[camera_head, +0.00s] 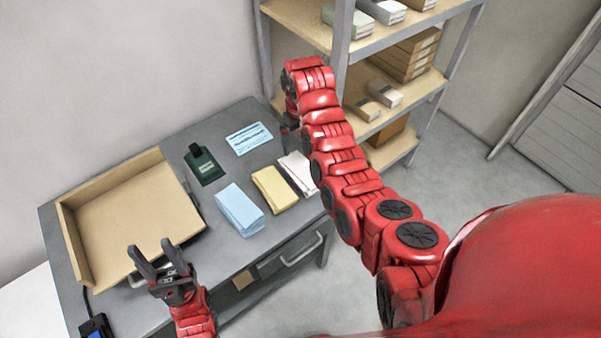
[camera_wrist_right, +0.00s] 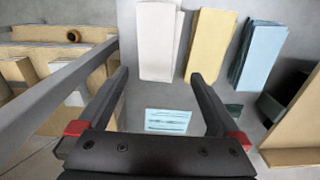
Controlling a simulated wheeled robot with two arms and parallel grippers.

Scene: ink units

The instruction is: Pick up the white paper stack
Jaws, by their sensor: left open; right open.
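The white paper stack (camera_head: 297,171) lies on the grey table, to the right of a yellow stack, partly hidden by my right arm in the head view. In the right wrist view the white paper stack (camera_wrist_right: 157,42) lies beyond the fingertips, apart from them. My right gripper (camera_wrist_right: 163,75) is open and empty. In the head view it is mostly hidden behind its own arm. My left gripper (camera_head: 152,254) is open and empty in front of the cardboard tray at the left.
A yellow stack (camera_head: 274,189) and a blue stack (camera_head: 240,209) lie beside the white one. A cardboard tray (camera_head: 77,243), a dark green device (camera_head: 203,164) and a blue printed card (camera_head: 249,138) are on the table (camera_head: 216,258). A shelf rack (camera_head: 345,45) stands close behind the right arm.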

